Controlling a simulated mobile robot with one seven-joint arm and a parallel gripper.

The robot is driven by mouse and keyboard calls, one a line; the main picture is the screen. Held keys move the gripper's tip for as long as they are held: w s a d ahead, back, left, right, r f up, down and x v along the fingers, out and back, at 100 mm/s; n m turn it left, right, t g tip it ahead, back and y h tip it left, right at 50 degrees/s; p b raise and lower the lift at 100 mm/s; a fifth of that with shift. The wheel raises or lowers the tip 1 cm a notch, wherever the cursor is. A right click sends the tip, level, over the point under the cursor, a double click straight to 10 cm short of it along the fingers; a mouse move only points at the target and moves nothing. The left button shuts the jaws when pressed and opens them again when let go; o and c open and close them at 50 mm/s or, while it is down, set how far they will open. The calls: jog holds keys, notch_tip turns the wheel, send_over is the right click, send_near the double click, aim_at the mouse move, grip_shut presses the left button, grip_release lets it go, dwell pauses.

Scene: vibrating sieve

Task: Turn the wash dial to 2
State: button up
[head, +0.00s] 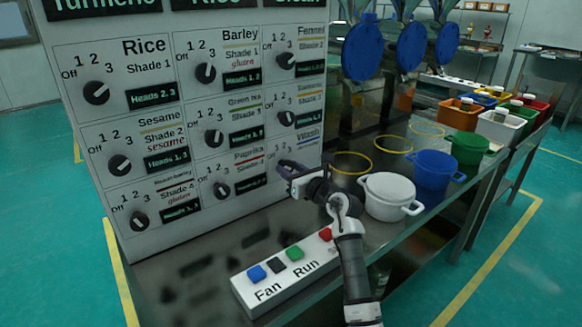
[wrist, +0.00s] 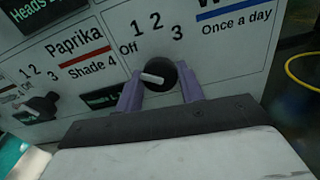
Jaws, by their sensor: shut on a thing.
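The wash dial (wrist: 160,72) is a round black knob with a white mark, on the white panel below its Off, 1, 2, 3 scale in the wrist view. The white mark lies on the dial's left side, nearest the Off end and not toward 2. My gripper (wrist: 160,80) has one purple finger on each side of the dial and is shut on it.
The Paprika dial (wrist: 42,106) is to the left. Below my arm, a button box (head: 284,270) with Fan and Run labels lies on the metal table. A white pot (head: 388,196) and a blue pot (head: 436,174) stand to the right of my arm.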

jog(key=m+p, duration=0.2)
jog(key=p, duration=0.1)
jog(key=m+p, duration=0.2)
jog(key=p, duration=0.1)
jog(key=shift+r+p, duration=0.3)
jog(key=shift+r, duration=0.1)
jog(key=m+p, duration=0.4)
jog(key=p, duration=0.3)
jog(key=shift+m, duration=0.3)
jog(key=m+p, duration=0.2)
jog(key=p, duration=0.1)
jog(key=shift+f+m, duration=0.15)
jog(key=shift+m, duration=0.15)
jog(key=shift+f+m+p, duration=0.2)
jog(key=shift+m+p, duration=0.5)
jog(key=shift+m, duration=1.2)
jog(key=o, duration=1)
